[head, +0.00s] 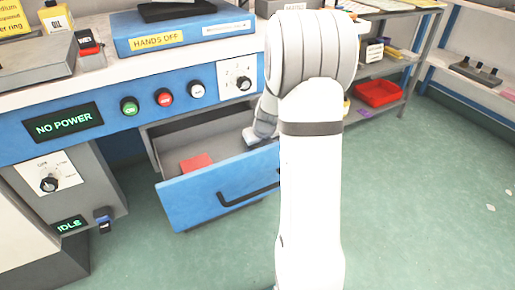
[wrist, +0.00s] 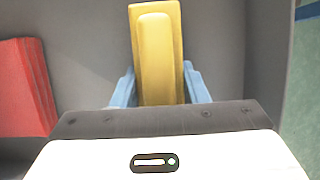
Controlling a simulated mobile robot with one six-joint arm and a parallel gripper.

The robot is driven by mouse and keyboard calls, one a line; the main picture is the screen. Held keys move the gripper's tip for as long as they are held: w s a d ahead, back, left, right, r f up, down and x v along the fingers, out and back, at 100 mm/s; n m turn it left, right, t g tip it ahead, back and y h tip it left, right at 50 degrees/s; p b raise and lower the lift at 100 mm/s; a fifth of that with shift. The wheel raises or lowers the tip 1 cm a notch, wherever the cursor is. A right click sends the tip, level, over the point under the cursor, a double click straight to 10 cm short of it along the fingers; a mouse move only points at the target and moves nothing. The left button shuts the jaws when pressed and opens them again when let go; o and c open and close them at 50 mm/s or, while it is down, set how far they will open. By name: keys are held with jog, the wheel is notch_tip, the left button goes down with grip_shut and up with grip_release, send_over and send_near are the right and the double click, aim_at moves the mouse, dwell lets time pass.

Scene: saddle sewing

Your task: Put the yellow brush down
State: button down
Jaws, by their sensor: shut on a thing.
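The yellow brush (wrist: 156,45) stands out between the two light blue fingers of my gripper (wrist: 160,88) in the wrist view. The gripper is shut on it. The grey surface of the drawer shows behind the brush; I cannot tell whether the brush touches it. In the head view my gripper (head: 253,137) is at the right part of the open blue drawer (head: 196,203), partly hidden by my arm. The brush cannot be made out there.
A red block (head: 196,163) lies in the drawer, left of my gripper; it also shows in the wrist view (wrist: 24,88). The blue bench panel (head: 185,118) with buttons rises behind the drawer. A red bin (head: 378,93) sits on a shelf at right. The green floor is open.

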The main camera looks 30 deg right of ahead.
jog(key=shift+f, duration=0.15)
jog(key=shift+f, duration=0.45)
jog(key=c, duration=1.3)
grip_release()
jog(key=o, duration=0.5)
jog(key=shift+f, duration=0.15)
jog(key=shift+c, duration=0.2)
jog(key=shift+s, duration=0.1)
jog(key=shift+b, duration=0.55)
jog(key=shift+r+b, duration=0.25)
jog(key=shift+b, duration=0.05)
jog(key=p+v, duration=0.3)
jog(key=v, duration=0.2)
jog(key=p+v, duration=0.2)
jog(key=v, duration=0.1)
jog(key=shift+s+a+r+p, duration=0.1)
jog(key=shift+s+a+p, duration=0.05)
jog(key=shift+a+p, duration=0.25)
jog(key=shift+r, duration=0.1)
